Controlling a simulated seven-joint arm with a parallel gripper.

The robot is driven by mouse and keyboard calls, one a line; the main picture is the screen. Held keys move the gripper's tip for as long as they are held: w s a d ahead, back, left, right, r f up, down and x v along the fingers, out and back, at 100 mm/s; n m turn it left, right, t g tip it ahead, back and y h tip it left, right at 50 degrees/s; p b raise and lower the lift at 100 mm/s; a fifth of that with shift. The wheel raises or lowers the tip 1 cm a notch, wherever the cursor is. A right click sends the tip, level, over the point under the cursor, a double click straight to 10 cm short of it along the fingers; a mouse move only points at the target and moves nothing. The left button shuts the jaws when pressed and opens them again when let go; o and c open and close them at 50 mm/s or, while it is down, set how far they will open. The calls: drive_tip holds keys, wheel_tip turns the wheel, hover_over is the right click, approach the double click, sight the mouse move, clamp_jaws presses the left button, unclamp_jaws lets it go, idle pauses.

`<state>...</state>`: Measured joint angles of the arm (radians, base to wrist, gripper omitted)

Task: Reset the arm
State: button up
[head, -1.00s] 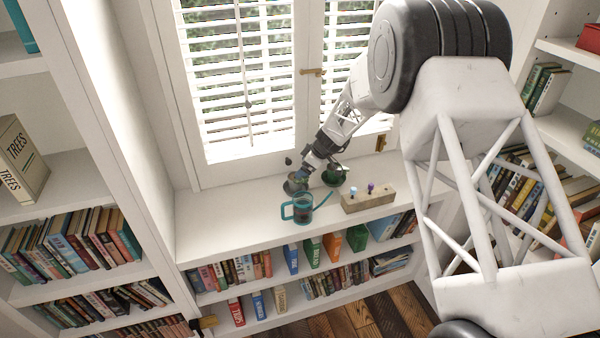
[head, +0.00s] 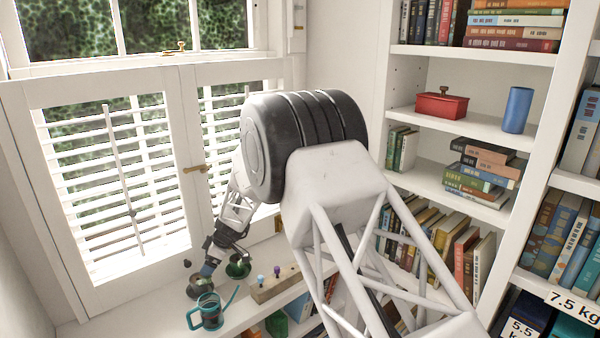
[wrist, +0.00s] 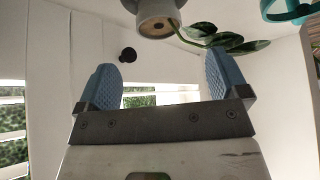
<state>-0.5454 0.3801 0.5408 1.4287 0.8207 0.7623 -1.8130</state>
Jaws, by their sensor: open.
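My gripper (wrist: 168,88) is open in the wrist view, its two blue ridged fingers apart with nothing between them. In the head view my gripper (head: 207,271) is small, low over the window-side shelf top, close to the pots there. My arm reaches down to it from the right of the picture. In the wrist view a grey pot (wrist: 157,18) with a leafy plant (wrist: 225,38) stands beyond the fingertips, apart from them. A small dark round knob (wrist: 128,54) shows near the left finger.
On the shelf top (head: 240,318) are a teal-handled mug (head: 209,312), a green pot (head: 238,267) and a wooden block (head: 276,285) with small coloured pegs. Shuttered windows (head: 110,180) stand behind. Tall bookshelves (head: 480,130) with a red box (head: 441,106) and blue cylinder (head: 517,109) are at right.

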drive_tip(key=s+d+r+m+t+h, duration=0.1)
drive_tip(key=s+d+r+m, duration=0.3)
drive_tip(key=d+r, duration=0.6)
drive_tip(key=s+d+r+m, duration=0.2)
drive_tip(key=s+d+r, duration=0.4)
drive_tip(key=d, duration=0.6)
drive_tip(key=s+d+r+m+t+h, duration=0.1)
drive_tip(key=s+d+r+m, duration=0.25)
drive_tip(key=d+r, duration=0.7)
drive_tip(key=s+d+r+m+t+h, duration=0.1)
drive_tip(key=s+d+r+m, duration=0.15)
drive_tip(key=s+d, duration=0.5)
drive_tip(key=s+d+r+m+h, duration=0.1)
drive_tip(key=s+d+r+m, duration=0.15)
drive_tip(key=s+d, duration=0.5)
drive_tip(key=s+d+f+m+h, duration=0.1)
drive_tip(key=s+d+m, duration=0.2)
drive_tip(key=s, duration=0.5)
drive_tip(key=s+d+f+m+h, duration=0.1)
drive_tip(key=s+d+m, duration=0.2)
drive_tip(key=s+d, duration=0.3)
drive_tip(key=s, duration=0.3)
drive_tip(key=shift+s+f+t+h, duration=0.15)
drive_tip(key=shift+f+t+h, duration=0.15)
drive_tip(key=shift+t, duration=0.1)
